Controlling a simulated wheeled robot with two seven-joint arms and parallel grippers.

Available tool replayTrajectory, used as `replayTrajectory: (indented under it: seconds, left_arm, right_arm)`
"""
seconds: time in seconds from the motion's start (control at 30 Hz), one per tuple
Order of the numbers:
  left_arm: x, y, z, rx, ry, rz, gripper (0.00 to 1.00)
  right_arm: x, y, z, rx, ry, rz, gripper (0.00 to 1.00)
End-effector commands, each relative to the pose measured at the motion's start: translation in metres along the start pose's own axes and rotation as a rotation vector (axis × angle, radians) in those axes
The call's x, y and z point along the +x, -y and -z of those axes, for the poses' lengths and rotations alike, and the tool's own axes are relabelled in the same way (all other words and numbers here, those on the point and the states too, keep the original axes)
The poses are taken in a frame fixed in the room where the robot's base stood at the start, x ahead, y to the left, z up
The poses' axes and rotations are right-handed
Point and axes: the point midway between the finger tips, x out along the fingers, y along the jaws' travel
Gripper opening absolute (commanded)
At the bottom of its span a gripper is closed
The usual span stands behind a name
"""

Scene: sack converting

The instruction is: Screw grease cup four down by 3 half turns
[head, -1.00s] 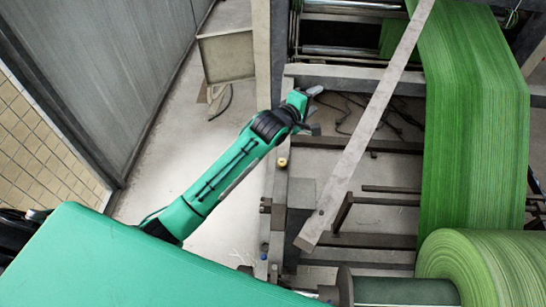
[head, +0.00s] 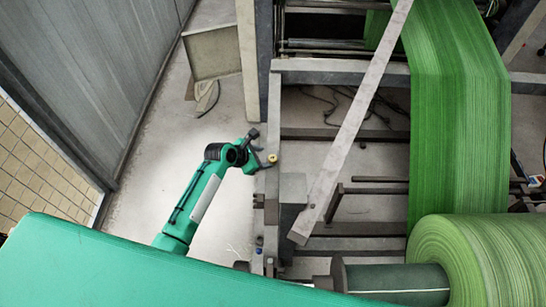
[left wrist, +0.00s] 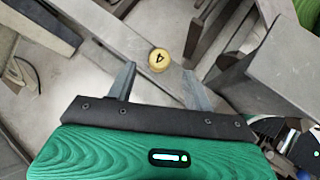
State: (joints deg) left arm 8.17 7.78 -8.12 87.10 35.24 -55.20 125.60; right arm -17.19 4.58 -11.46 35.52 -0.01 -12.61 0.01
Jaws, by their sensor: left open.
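Grease cup four is a small round brass cap marked "4" (left wrist: 158,60). In the left wrist view it sits on a grey metal beam, ahead of the fingers and roughly centred between them. In the head view the same brass cup (head: 272,158) shows on the machine's left side beam. My left gripper (head: 262,152) is just beside the cup in the head view. In the left wrist view my left gripper (left wrist: 158,82) has its two fingers wide apart with nothing between them. My right gripper is not in view.
The machine frame (head: 340,75) stands right of my arm. A slanted grey bar (head: 350,125) crosses above it. A green web (head: 455,110) runs down to a large green roll (head: 480,265). A grey box (head: 292,188) stands close to the cup.

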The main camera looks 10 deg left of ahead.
Motion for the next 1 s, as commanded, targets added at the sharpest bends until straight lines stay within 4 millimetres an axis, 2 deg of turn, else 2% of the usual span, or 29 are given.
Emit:
replayTrajectory:
  seconds: [0.2, 0.4, 0.6, 0.87, 0.9, 1.0]
  left_arm:
    - [0.037, 0.000, -0.001, 0.000, -0.001, 0.000, 0.52]
    - [0.060, 0.000, 0.000, 0.001, 0.000, -0.001, 0.52]
    - [0.070, -0.001, 0.000, 0.002, 0.000, -0.002, 0.52]
    - [0.070, 0.000, 0.000, 0.002, 0.000, -0.002, 0.52]
    - [0.070, 0.000, 0.000, 0.002, 0.000, -0.002, 0.50]
    - [0.070, 0.000, 0.000, 0.002, 0.000, -0.002, 0.30]
  right_arm:
    - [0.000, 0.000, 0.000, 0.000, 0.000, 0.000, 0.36]
    - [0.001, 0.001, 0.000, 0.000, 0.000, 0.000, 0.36]
    - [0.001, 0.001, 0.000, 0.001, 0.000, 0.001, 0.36]
    - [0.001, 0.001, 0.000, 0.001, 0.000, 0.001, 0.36]
    - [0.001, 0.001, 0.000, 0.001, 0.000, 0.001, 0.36]
    - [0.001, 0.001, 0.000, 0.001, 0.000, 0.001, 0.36]
